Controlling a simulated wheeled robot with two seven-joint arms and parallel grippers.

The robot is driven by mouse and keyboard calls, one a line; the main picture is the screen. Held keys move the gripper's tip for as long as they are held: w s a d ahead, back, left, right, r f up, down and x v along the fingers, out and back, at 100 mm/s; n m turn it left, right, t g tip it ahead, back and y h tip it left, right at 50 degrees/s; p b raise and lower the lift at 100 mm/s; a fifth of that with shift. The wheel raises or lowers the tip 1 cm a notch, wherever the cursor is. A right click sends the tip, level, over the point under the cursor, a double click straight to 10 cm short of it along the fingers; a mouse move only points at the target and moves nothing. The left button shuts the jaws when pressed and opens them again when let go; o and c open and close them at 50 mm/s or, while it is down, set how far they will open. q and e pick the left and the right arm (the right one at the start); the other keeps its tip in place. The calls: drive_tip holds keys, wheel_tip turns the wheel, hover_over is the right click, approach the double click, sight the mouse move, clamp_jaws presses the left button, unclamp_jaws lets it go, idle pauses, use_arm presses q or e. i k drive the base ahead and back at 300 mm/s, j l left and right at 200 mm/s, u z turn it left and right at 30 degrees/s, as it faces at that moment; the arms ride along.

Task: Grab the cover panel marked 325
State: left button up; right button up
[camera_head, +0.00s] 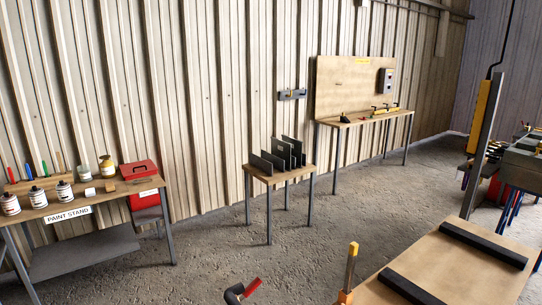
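Several dark grey flat panels (262,163) stand upright side by side on a small wooden table (275,177) near the middle of the view. They look like cover panels, but any number on them is too small to read, so I cannot tell which is marked 325. Neither of my grippers can be made out in this view. No panel is seen held.
A paint stand (68,214) with bottles and a red toolbox (139,170) is at left. A wooden table with dark bars (484,245) is at front right. Concrete floor lies open between.

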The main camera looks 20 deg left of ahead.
sight(279, 148)
drive_tip(key=i+j+u, duration=0.25)
drive_tip(key=j, duration=0.25)
drive_tip(key=i+j+u, duration=0.25)
drive_tip(key=j, duration=0.3)
drive_tip(key=i+j+u, duration=0.25)
drive_tip(key=j, duration=0.2)
drive_tip(key=i+j+u, duration=0.3)
drive_tip(key=i+j, duration=0.2)
drive_tip(key=i, duration=0.15)
drive_tip(key=i+j, duration=0.15)
drive_tip(key=i, duration=0.2)
drive_tip(key=i+j+u, duration=0.1)
drive_tip(key=i, duration=0.25)
drive_tip(key=i+l+z, duration=0.15)
drive_tip(key=i+z, duration=0.3)
drive_tip(key=i+j+z, duration=0.1)
drive_tip(key=i+z, duration=0.3)
drive_tip(key=i, duration=0.25)
drive_tip(key=i+j+z, duration=0.25)
drive_tip(key=i+z, duration=0.2)
drive_tip(key=i+j+z, duration=0.2)
drive_tip(key=i+z, duration=0.25)
drive_tip(key=i+j+z, duration=1)
drive_tip(key=j, duration=0.45)
drive_tip(key=i+j, duration=0.15)
drive_tip(key=j, duration=0.45)
drive_tip(key=i+j+z, duration=0.15)
drive_tip(key=j, duration=0.4)
